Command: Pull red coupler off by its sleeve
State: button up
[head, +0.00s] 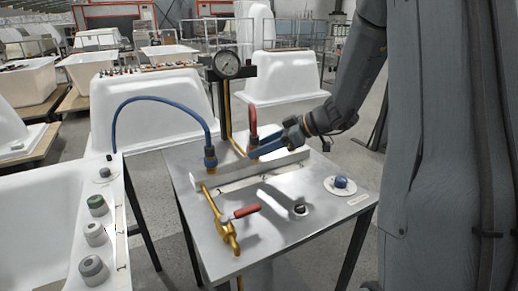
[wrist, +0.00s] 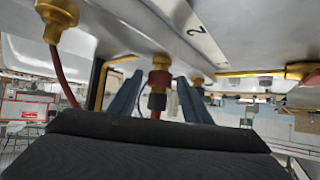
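The red coupler (wrist: 159,79) shows in the wrist view under a brass fitting, with a dark part and a thin red hose beyond it. In the head view its red hose (head: 253,118) arches up behind the metal bench rail, and the coupler itself is partly hidden by my gripper. My gripper (head: 256,152) has blue fingers and reaches in from the right at the coupler's height. In the wrist view the fingers of my gripper (wrist: 158,100) stand apart on either side of the coupler, with visible gaps. Contact is not seen.
A blue coupler (head: 210,156) with a blue hose stands left on the rail (head: 240,176). A brass valve with a red handle (head: 241,212) lies in front. A pressure gauge (head: 227,65) rises behind. A blue knob (head: 340,182) sits right; white tub shells surround the bench.

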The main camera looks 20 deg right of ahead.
aim_at(257, 135)
jog(key=c, duration=0.7)
jog(key=shift+c, duration=0.8)
jog(key=shift+r, duration=0.15)
grip_shut()
jog(key=shift+w+r, duration=0.15)
jog(key=shift+r, duration=0.45)
jog(key=shift+r+p, duration=0.3)
jog(key=shift+r, duration=1.25)
jog(key=shift+r+p, duration=0.45)
jog(key=shift+r, duration=2)
